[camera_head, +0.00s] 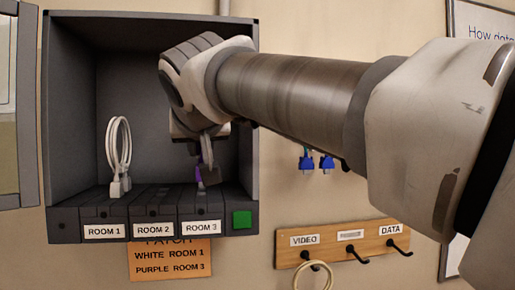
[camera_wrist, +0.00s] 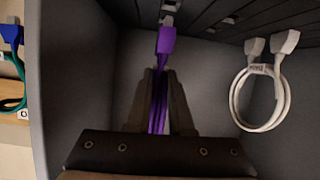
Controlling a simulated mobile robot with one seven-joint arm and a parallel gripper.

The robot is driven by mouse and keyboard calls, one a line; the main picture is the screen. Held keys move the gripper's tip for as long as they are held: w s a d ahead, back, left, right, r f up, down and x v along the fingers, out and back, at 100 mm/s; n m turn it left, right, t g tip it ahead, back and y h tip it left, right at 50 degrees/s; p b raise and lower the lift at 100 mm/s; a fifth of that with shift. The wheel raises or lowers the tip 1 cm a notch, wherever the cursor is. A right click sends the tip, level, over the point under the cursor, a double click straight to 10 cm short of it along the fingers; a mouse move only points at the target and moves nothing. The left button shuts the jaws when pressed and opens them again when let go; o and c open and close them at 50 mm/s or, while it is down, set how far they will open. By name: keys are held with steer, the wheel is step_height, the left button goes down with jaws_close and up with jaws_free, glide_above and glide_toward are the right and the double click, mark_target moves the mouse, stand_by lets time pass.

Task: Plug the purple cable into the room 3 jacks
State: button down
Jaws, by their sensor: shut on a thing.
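My gripper (camera_wrist: 160,78) is inside the dark grey box, shut on the purple cable (camera_wrist: 158,105), whose strands run between the fingers. One purple plug (camera_wrist: 166,40) points from the fingers toward the dark jack row (camera_wrist: 215,14). A pale tip shows at its end, at or close to the row; I cannot tell whether it is seated. In the head view the purple cable (camera_head: 198,175) hangs below my gripper (camera_head: 208,155), just above the block labelled ROOM 3 (camera_head: 201,226). A second purple plug is not visible. The ROOM 3 jack openings are hidden.
A white cable (camera_head: 120,145) stands looped at ROOM 1, left of my gripper; it also shows in the wrist view (camera_wrist: 235,105). A green button (camera_head: 242,219) is right of ROOM 3. Blue plugs (camera_head: 317,163) hang outside the box above a wooden hook board (camera_head: 343,243). The box walls are close around my gripper.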

steer(key=shift+f+b, duration=1.05)
steer(key=shift+b, duration=0.3)
stand_by(2.1)
steer(key=shift+c, duration=0.5)
jaws_free()
stand_by(0.6)
